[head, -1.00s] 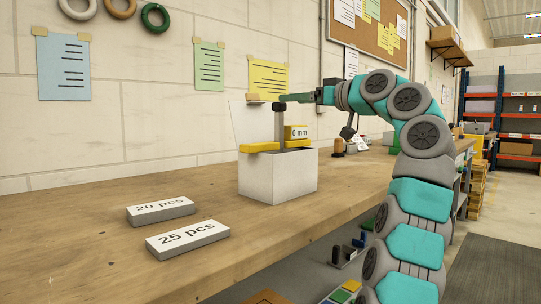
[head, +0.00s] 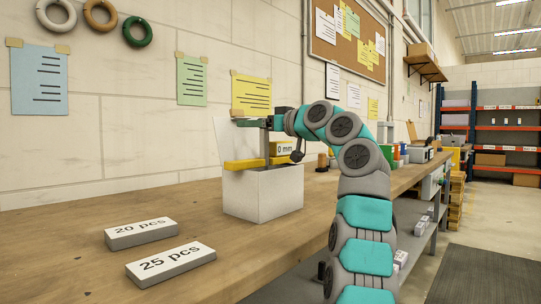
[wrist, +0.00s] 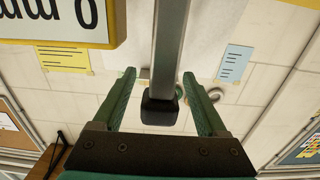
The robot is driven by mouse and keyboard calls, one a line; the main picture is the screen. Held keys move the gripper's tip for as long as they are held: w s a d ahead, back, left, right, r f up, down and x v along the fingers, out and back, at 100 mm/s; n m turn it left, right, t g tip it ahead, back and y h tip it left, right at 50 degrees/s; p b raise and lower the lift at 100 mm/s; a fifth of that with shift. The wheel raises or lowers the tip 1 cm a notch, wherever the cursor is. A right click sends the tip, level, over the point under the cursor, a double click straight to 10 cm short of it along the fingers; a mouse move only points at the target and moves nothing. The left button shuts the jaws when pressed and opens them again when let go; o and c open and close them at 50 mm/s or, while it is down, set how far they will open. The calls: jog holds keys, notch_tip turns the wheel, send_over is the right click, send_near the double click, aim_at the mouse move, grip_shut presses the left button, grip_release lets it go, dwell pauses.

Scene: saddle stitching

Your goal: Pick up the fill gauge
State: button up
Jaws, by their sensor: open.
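The fill gauge (head: 241,165) has a yellow crossbar, an upright grey stem and a yellow block with a "0 mm" label. It rests across the top of the white box (head: 262,196). In the wrist view, the grey stem (wrist: 168,45) ends in a dark knob (wrist: 160,109). My gripper (head: 268,122) is at the top of the stem. In the wrist view, the open fingers of my gripper (wrist: 159,75) stand on either side of the stem, with gaps visible on both sides. The box's inside is hidden.
Two label blocks, "20 pcs" (head: 141,232) and "25 pcs" (head: 171,263), lie on the wooden bench (head: 70,265) at the front left. The wall with pinned notes is close behind the box. Several small items stand farther along the bench.

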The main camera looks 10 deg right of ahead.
grip_shut()
dwell(0.6)
dwell(0.8)
